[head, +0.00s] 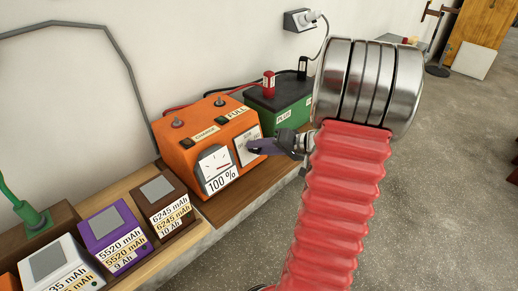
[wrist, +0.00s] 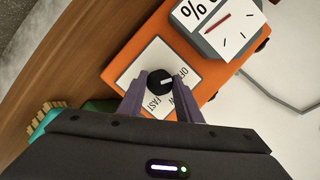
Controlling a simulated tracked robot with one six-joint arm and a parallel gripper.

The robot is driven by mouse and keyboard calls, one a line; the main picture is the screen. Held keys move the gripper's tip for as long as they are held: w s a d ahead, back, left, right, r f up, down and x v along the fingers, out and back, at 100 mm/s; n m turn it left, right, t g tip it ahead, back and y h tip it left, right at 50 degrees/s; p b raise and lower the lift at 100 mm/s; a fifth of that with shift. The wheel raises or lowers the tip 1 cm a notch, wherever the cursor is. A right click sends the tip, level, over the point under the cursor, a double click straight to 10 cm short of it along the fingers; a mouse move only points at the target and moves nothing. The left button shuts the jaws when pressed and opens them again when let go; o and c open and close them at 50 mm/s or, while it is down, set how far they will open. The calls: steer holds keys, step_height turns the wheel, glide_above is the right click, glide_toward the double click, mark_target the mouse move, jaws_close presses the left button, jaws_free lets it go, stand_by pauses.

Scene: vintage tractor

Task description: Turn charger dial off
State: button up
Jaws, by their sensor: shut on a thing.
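The orange charger (head: 200,133) stands on the wooden shelf against the wall. Its front has a gauge (head: 215,165) with a "100 %" label and a white dial plate. In the wrist view, the black round dial (wrist: 160,82) sits on the white plate (wrist: 133,71), which carries "OFF" and "FAST" lettering and another word partly covered. My gripper (head: 262,147) reaches the charger's front from the right. In the wrist view, its purple fingers (wrist: 160,95) are shut on the dial, one on each side. In the head view the fingers hide the dial.
A green battery (head: 283,108) with red and black terminal clamps stands right of the charger. Several battery packs, including a purple one (head: 115,235) and a brown one (head: 163,205), line the shelf at left. A wall socket (head: 300,20) with a plug is above. Open floor lies right.

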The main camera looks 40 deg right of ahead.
steer(key=shift+s+a+f, duration=0.15)
steer(key=shift+f, duration=0.15)
steer(key=o, duration=1)
steer(key=shift+r, duration=0.2)
steer(key=shift+o, duration=0.2)
steer(key=v, duration=1.3)
steer(key=shift+s+d+r, duration=0.2)
steer(key=shift+d, duration=0.05)
